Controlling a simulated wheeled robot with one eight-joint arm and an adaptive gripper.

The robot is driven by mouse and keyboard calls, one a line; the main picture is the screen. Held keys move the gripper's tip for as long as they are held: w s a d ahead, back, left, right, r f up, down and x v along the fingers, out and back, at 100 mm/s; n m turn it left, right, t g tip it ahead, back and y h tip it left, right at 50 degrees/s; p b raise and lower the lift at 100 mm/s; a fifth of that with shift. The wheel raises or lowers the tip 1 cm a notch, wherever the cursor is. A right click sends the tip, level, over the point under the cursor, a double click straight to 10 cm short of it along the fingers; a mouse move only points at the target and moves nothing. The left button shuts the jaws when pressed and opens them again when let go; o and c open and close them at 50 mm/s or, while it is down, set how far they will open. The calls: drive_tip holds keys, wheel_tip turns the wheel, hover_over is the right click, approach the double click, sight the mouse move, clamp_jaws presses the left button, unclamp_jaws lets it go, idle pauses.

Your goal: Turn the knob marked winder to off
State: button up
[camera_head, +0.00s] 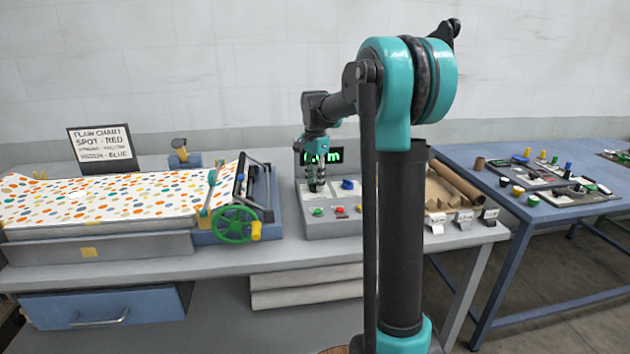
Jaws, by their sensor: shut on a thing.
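A grey control box (327,229) stands on the bench in the middle of the view. A blue knob (350,184) shows on its sloped top, at the right. My gripper (317,188) points down over the top of the box, left of the blue knob. Its fingers are shut on a knob on the panel, which they almost wholly hide. The markings beside the knobs are too small to read, so I cannot tell which knob is marked winder or how it is set.
Green and red buttons (340,209) line the box's front, and a green-lit display (340,156) stands behind. A spotted sheet (110,198) and a green handwheel (236,224) are at the left. A tray with brown rolls (455,180) is at the right, before a blue table (540,210).

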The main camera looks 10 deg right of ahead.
sight(315, 183)
drive_tip(key=shift+c, duration=0.4)
drive_tip(key=shift+n, duration=0.4)
drive_tip(key=n, duration=0.5)
drive_tip(key=shift+n, duration=0.3)
drive_tip(key=n, duration=0.5)
drive_tip(key=shift+n, duration=0.4)
drive_tip(key=o, duration=1.2)
drive_tip(key=shift+c, duration=0.2)
drive_tip(key=shift+r, duration=0.15)
wheel_tip(315, 183, up, 12)
